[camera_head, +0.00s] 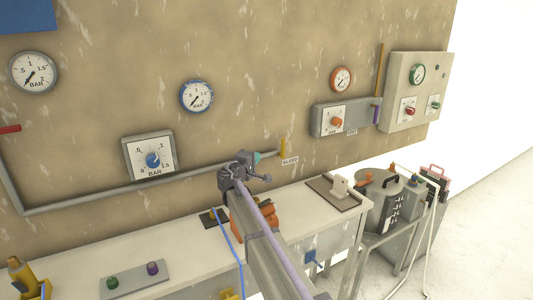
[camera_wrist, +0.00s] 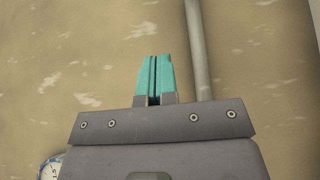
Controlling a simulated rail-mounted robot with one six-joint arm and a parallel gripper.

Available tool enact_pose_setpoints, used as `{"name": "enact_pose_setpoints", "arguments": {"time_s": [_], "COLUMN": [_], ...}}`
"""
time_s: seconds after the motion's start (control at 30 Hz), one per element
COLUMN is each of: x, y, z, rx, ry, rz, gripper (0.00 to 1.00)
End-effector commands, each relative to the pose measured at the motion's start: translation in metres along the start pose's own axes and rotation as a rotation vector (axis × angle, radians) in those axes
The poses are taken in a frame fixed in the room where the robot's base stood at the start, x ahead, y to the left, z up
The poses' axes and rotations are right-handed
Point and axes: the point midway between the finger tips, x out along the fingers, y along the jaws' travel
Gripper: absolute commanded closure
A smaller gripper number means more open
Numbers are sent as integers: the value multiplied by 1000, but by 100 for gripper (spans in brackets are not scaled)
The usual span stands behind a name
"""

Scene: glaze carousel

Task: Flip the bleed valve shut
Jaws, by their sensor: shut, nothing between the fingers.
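The bleed valve's yellow lever (camera_head: 283,147) stands upright at the right end of the grey wall pipe in the head view. A small BLEED label (camera_head: 290,161) is just below it. My gripper (camera_head: 258,157) is just left of the lever, near the pipe, and appears apart from it. In the wrist view its teal fingers (camera_wrist: 154,78) are shut together with nothing between them. The lever does not show in the wrist view.
The grey pipe (camera_head: 130,190) runs along the wall; it also shows beside the fingers in the wrist view (camera_wrist: 198,45). A blue-rimmed gauge (camera_head: 197,96) and a blue-knob dial box (camera_head: 150,156) are left. A bench (camera_head: 185,258) lies below. An orange-knob box (camera_head: 333,119) is right.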

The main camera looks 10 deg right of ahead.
Motion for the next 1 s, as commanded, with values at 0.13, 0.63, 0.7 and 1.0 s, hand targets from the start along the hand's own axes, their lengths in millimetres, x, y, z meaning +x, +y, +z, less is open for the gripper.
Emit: {"name": "enact_pose_setpoints", "arguments": {"time_s": [0.13,0.63,0.7,1.0], "x": [29,113,117,119], "y": [0,0,0,0], "z": [-1,23,27,29], "rx": [0,1,1,1], "ry": [-3,-2,-2,-2], "rz": [0,-1,-1,-1], "gripper": [100,100,100,100]}}
